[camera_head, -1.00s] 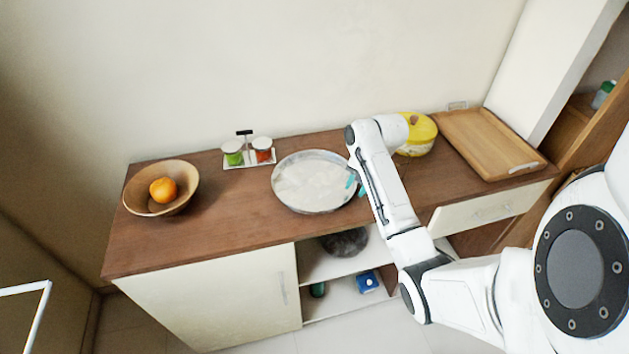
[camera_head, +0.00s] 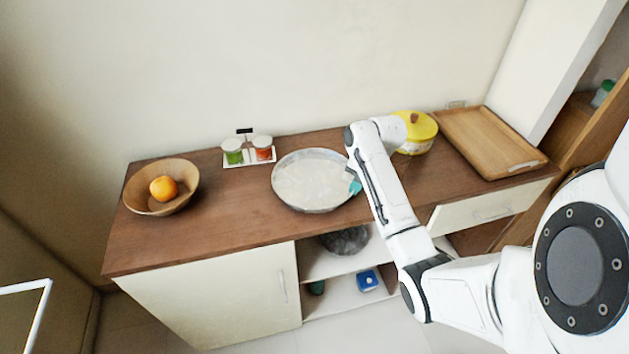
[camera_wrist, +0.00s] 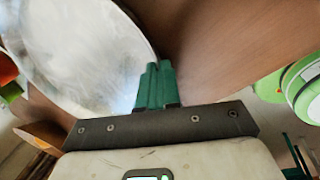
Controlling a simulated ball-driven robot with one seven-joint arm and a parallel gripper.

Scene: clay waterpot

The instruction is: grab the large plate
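The large plate (camera_head: 308,181) is round, shallow and greyish white with a metallic rim. In the wrist view the plate (camera_wrist: 75,50) fills the upper left. My gripper (camera_head: 355,186) is at the plate's right rim. In the wrist view the green fingers of my gripper (camera_wrist: 158,72) are together, with the plate on their left and bare counter on their right. The rim runs in at the fingers, and they look shut on it. The exact contact is hidden.
On the counter (camera_head: 240,215) stand a wooden bowl (camera_head: 140,195) with an orange (camera_head: 163,189), a rack of two jars (camera_head: 248,153), a yellow pot (camera_head: 415,133) and a wooden tray (camera_head: 488,140). A drawer (camera_head: 485,213) is at the right.

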